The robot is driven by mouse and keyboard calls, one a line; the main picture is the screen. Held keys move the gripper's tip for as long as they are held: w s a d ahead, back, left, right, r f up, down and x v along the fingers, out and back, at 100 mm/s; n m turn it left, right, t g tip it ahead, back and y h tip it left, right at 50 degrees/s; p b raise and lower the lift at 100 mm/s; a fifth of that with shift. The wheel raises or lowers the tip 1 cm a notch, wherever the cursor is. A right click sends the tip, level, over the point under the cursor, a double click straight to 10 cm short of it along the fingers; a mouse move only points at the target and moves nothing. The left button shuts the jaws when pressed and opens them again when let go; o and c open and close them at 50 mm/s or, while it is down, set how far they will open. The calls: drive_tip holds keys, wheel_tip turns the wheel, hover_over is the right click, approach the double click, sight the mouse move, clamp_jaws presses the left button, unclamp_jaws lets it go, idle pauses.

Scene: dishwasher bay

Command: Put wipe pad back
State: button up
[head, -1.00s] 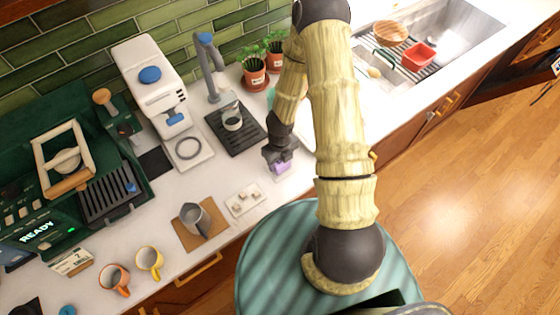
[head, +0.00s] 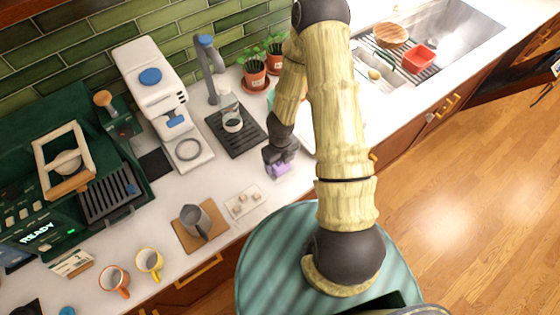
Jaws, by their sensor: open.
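The wipe pad looks like a small purple block (head: 280,170) on the white counter, just right of the drip tray. My gripper (head: 277,163) is right over the purple block, with its dark fingers down around or beside it. The jaws are open, and the fingers hide part of the block. I cannot tell whether they touch it. A small white tray (head: 240,209) with several small pieces on it lies to the left and in front of the gripper.
A black drip tray (head: 238,139) holds a glass cup under a grey tap. A metal pitcher (head: 196,219) stands on a brown mat. Two potted plants (head: 255,77) stand by the wall behind my arm. The counter between gripper and white tray is clear.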

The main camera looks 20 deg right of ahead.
wheel_tip(320, 180, up, 11)
drive_tip(key=p, duration=0.7)
drive_tip(key=shift+r, duration=0.15)
wheel_tip(320, 180, up, 6)
drive_tip(key=n+t, duration=0.1)
drive_tip(key=n, duration=0.5)
hover_over(280, 163)
drive_tip(key=w+a, duration=0.1)
drive_tip(key=w, duration=0.1)
wheel_tip(280, 163, up, 8)
drive_tip(key=s+a+n+t+y, duration=0.1)
drive_tip(key=n, duration=0.8)
drive_tip(key=s+d+r+n, duration=0.1)
drive_tip(key=s+r+n, duration=0.3)
drive_tip(key=n, duration=0.4)
drive_tip(key=s+d+r+n+h, duration=0.1)
drive_tip(key=s+r+n, duration=0.3)
drive_tip(key=n, duration=0.5)
wheel_tip(280, 163, up, 3)
drive_tip(key=shift+s+f+t, duration=0.2)
drive_tip(key=shift+s+t, duration=0.1)
drive_tip(key=shift+s, duration=0.05)
